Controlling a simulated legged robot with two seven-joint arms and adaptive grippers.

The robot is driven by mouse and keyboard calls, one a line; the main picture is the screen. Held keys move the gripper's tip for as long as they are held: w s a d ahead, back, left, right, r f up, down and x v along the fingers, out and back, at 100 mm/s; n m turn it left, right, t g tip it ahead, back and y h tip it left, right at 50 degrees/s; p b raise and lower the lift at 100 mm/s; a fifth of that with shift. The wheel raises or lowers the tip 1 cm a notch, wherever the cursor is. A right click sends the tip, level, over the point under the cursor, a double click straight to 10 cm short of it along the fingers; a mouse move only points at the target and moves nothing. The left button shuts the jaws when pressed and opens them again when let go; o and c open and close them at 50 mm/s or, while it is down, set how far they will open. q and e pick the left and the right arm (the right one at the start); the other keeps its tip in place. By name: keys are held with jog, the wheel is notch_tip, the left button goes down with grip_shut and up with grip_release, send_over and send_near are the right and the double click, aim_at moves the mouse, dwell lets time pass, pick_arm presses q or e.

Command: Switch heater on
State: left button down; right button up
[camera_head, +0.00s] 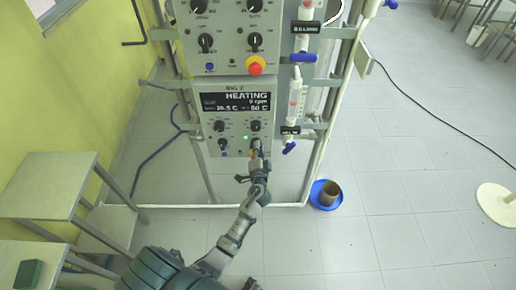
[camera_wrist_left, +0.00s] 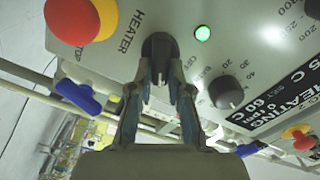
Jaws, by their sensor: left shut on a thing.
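The lower control panel (camera_head: 235,142) stands on the frame, and its screen (camera_head: 235,102) reads HEATING, with 60 C at the right. The heater knob (camera_wrist_left: 160,48) is black, sits beside the word HEATER in the left wrist view, and is between my fingertips. A green lamp (camera_wrist_left: 202,33) next to it is lit; the lamp also shows in the head view (camera_head: 246,137). My left gripper (camera_wrist_left: 160,78) is shut on the heater knob; in the head view the gripper (camera_head: 257,158) covers the panel's lower right. My right gripper is out of view.
A red and yellow stop button (camera_wrist_left: 85,18) is close to the heater knob. Another dial (camera_wrist_left: 226,91) is on the other side. An upper panel (camera_head: 228,42) has its own stop button (camera_head: 255,66). Blue-handled valves (camera_head: 290,147) are at the right. Open floor (camera_head: 400,200) lies further right.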

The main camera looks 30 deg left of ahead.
pick_arm(q)
jog(key=shift+d+f, duration=0.1)
jog(key=shift+f, duration=0.05)
jog(key=c, duration=1.1)
grip_release()
jog(key=shift+w, duration=0.1)
jog(key=shift+d, duration=0.1)
jog(key=v, duration=1.2)
